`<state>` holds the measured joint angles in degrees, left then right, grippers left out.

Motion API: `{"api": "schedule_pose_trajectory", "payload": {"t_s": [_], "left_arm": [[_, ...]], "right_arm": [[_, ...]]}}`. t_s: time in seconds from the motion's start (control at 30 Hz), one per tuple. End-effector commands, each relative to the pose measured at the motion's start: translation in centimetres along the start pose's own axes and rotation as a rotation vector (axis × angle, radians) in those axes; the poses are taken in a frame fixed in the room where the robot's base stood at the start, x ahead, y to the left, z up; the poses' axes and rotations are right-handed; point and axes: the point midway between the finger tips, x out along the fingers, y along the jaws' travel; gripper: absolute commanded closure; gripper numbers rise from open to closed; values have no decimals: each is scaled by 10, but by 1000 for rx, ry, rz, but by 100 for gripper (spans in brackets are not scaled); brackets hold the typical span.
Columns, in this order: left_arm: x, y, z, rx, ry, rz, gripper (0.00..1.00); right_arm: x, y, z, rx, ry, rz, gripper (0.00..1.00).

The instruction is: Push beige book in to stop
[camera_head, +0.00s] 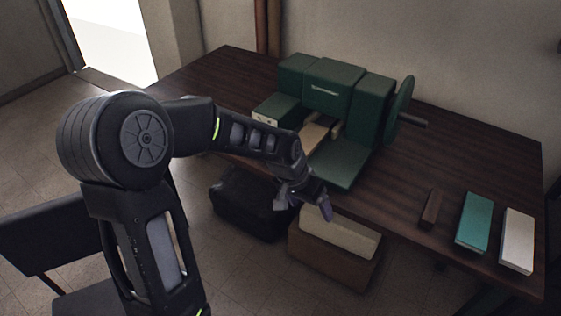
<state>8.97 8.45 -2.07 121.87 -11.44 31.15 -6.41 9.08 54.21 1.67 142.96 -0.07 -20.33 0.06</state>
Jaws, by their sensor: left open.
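A green machine (335,88) with a handwheel (399,108) on its right side stands at the back of the dark wooden table. A beige book (315,133) lies in the opening of the machine; my left wrist hides part of it, and I cannot tell whether it touches a stop. A green plate (340,164) extends toward me in front of the opening. My left gripper (308,202) is open and points downward near the table's front edge, in front of the beige book and apart from it. My right gripper is not in view.
At the table's right lie a teal book (474,222), a cream book (517,240) and a small brown block (431,209). A dark bin (248,205) and an open brown box (335,259) stand below the front edge.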

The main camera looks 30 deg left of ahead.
Motion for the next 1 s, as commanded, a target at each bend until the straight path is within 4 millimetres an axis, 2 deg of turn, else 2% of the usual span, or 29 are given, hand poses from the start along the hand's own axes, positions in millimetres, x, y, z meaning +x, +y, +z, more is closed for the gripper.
{"api": "schedule_pose_trajectory", "payload": {"t_s": [0.03,0.17,0.27,0.3,0.43,0.5,0.63,0.77,1.0], "left_arm": [[22,11,11,-3,-23,20,15],[77,39,43,-27,-60,69,15],[122,67,84,-58,-103,111,15],[141,80,106,-74,-124,128,15],[187,119,185,-141,-192,168,15],[199,134,221,-174,-219,176,15],[207,149,262,-210,-249,180,15],[209,154,276,-223,-255,179,15],[210,154,276,-223,-254,179,16]], "right_arm": [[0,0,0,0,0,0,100],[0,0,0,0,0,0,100],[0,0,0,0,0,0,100],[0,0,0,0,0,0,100],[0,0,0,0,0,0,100],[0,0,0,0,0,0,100],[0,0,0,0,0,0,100],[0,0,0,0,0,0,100],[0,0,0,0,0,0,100]]}}
